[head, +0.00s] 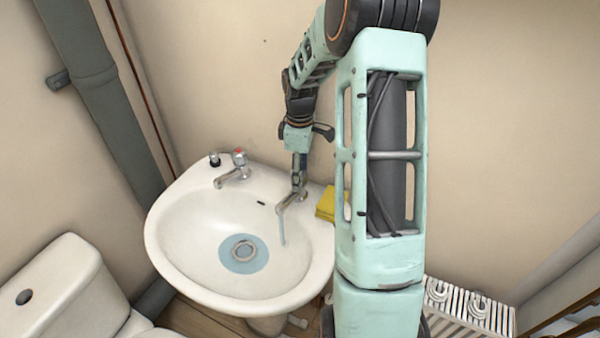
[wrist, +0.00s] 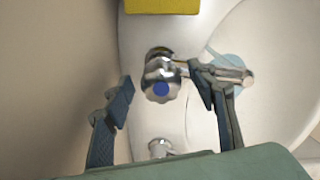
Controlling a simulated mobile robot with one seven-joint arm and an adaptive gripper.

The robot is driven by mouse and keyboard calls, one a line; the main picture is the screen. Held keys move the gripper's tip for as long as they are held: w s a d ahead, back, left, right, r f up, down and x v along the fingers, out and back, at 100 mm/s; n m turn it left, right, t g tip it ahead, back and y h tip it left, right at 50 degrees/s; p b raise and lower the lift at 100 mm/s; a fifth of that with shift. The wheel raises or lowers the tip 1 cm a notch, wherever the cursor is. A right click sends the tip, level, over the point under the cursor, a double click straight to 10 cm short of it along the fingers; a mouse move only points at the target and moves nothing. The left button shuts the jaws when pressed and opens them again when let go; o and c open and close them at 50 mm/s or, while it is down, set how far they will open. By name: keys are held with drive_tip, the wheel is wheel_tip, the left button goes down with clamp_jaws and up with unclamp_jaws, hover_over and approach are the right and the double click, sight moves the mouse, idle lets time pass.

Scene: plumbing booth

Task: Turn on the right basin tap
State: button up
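The white basin (head: 185,225) has two chrome taps. The right tap (head: 283,207) shows in the wrist view as a chrome handle with a blue cap (wrist: 161,89) and a spout (wrist: 236,74) pointing right. A thin pale blue streak like running water (head: 282,231) drops from its spout. The left tap (head: 236,168) has a red mark. My gripper (wrist: 166,96) is open over the right tap, its fingers apart on either side of the handle. The right finger overlaps the spout; whether it touches is unclear. In the head view my fingertips are hard to make out.
A yellow sponge (head: 326,204) lies on the basin rim beside the right tap; it also shows in the wrist view (wrist: 162,6). A pale blue patch surrounds the drain (head: 244,251). The wall (wrist: 60,70) is close behind. A toilet (head: 62,285) stands left, a radiator (head: 470,312) right.

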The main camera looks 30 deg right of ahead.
wheel_tip(320, 180, up, 12)
idle(0.6)
idle(0.4)
